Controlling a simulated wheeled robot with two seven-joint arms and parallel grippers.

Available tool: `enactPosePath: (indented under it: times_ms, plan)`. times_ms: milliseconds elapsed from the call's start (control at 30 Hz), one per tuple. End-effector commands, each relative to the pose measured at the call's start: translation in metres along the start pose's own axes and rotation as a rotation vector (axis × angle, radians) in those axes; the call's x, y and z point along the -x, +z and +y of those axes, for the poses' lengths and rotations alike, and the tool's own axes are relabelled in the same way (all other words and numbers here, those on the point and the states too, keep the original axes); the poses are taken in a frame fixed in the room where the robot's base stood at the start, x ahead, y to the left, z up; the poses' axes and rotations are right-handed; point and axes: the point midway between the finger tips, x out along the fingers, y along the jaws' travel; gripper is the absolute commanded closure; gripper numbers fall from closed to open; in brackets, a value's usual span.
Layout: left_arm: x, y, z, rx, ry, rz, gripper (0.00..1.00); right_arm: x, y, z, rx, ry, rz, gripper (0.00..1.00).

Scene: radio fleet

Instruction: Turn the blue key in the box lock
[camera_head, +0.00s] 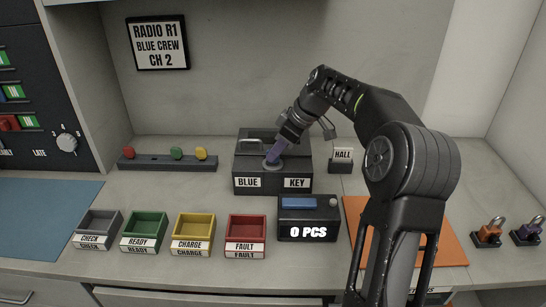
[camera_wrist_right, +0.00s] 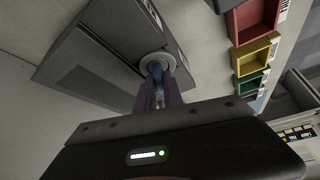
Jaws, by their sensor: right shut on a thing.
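The dark grey lock box (camera_head: 244,168) stands at the back middle of the counter, its front labelled BLUE KEY. A round grey lock (camera_head: 269,165) is on the box's top; it also shows in the right wrist view (camera_wrist_right: 157,61). My right gripper (camera_head: 273,157) points down at this lock, its purple fingers shut on the blue key (camera_wrist_right: 157,74). The key's lower end is at the lock; the fingers hide most of it, and I cannot tell its turn angle. My left gripper is not in view.
Grey, green, yellow and red trays (camera_head: 247,231) line the front, beside a counter device (camera_head: 307,220) reading 0 PCS. A HALL sign block (camera_head: 341,160) stands right of the box. A button bar (camera_head: 168,162) is left of the box.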

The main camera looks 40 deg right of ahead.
Motion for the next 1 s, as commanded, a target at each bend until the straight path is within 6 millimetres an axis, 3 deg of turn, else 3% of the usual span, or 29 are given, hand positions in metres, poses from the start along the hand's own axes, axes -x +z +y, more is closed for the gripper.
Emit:
enactPosePath:
  times_ms: [267, 1000]
  plan:
    - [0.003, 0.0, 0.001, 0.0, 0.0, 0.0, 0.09, 0.0, 0.001, 0.0, 0.029, -0.018, -0.004, 1.0]
    - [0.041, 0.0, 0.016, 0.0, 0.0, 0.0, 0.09, 0.0, -0.001, 0.003, 0.373, -0.208, -0.003, 1.0]
